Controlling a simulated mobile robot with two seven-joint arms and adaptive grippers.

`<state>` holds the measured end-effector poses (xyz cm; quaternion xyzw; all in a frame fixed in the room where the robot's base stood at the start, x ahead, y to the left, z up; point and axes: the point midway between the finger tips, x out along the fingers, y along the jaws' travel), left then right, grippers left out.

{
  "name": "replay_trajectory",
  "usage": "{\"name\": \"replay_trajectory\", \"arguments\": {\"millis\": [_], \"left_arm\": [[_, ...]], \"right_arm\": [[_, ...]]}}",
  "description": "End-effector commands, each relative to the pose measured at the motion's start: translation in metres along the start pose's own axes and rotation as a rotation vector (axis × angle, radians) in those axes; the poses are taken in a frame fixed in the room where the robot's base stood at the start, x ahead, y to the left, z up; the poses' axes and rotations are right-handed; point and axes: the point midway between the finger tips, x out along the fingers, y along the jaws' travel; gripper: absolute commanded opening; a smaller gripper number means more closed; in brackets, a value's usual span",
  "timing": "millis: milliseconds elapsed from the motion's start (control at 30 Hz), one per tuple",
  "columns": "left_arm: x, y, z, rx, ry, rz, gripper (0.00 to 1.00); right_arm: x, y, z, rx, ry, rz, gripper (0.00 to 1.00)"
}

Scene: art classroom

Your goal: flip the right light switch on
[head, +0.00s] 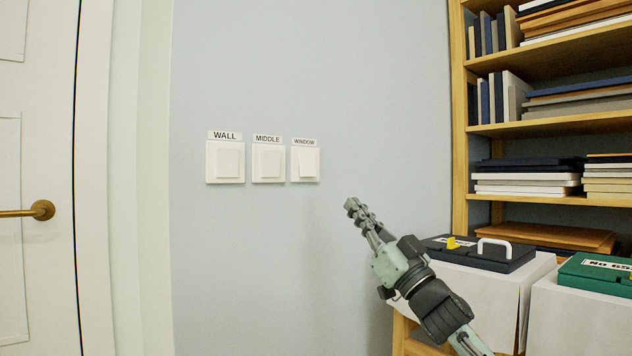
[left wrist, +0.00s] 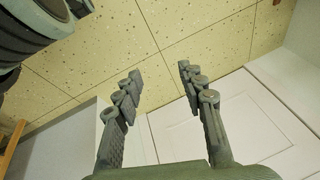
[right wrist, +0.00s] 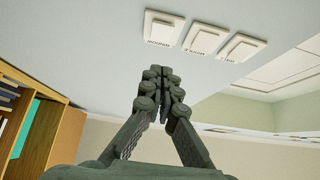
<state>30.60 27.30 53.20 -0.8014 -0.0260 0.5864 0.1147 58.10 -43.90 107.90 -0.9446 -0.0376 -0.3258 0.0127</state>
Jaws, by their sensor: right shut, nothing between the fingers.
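Three white switches are in a row on the pale blue wall. The right one (head: 306,163) is under a WINDOW label; its rocker looks tilted differently from the other two. It is the leftmost switch in the right wrist view (right wrist: 162,28). The middle switch (head: 268,164) is under MIDDLE and the left switch (head: 225,161) is under WALL. My right gripper (head: 352,206) is shut and empty, below and to the right of the WINDOW switch, apart from it in the picture. My left gripper (left wrist: 160,72) is open and empty, seen only in the left wrist view.
A door with a brass handle (head: 42,210) is at the left. A wooden shelf (head: 460,130) with books and boards stands at the right. Below it, a dark case (head: 462,256) and a green case (head: 590,275) lie on white-topped stands. The wall around the switches is clear.

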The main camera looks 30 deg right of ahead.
Motion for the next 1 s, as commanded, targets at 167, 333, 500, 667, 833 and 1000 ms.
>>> {"name": "replay_trajectory", "arguments": {"millis": [167,333,500,667,833,1000], "left_arm": [[-0.001,0.0,-0.003,0.0,0.009,0.002,0.4],[0.023,0.005,-0.003,0.002,-0.008,0.015,0.4],[0.042,0.009,-0.003,0.003,-0.016,0.027,0.4],[0.058,0.012,-0.002,0.003,-0.021,0.035,0.4],[0.061,0.013,-0.002,0.003,-0.02,0.037,0.4],[0.062,0.013,-0.001,0.004,-0.02,0.037,0.4]], "right_arm": [[0.016,0.0,-0.002,0.001,0.002,0.001,0.0],[0.049,0.001,-0.004,-0.001,0.004,0.0,0.0],[0.085,0.001,-0.004,0.0,0.003,0.002,0.0],[0.11,0.001,0.008,0.003,0.001,0.004,0.0],[0.123,0.001,0.023,0.002,0.0,0.003,0.0],[0.128,0.0,0.029,0.001,-0.001,0.001,0.0]]}}
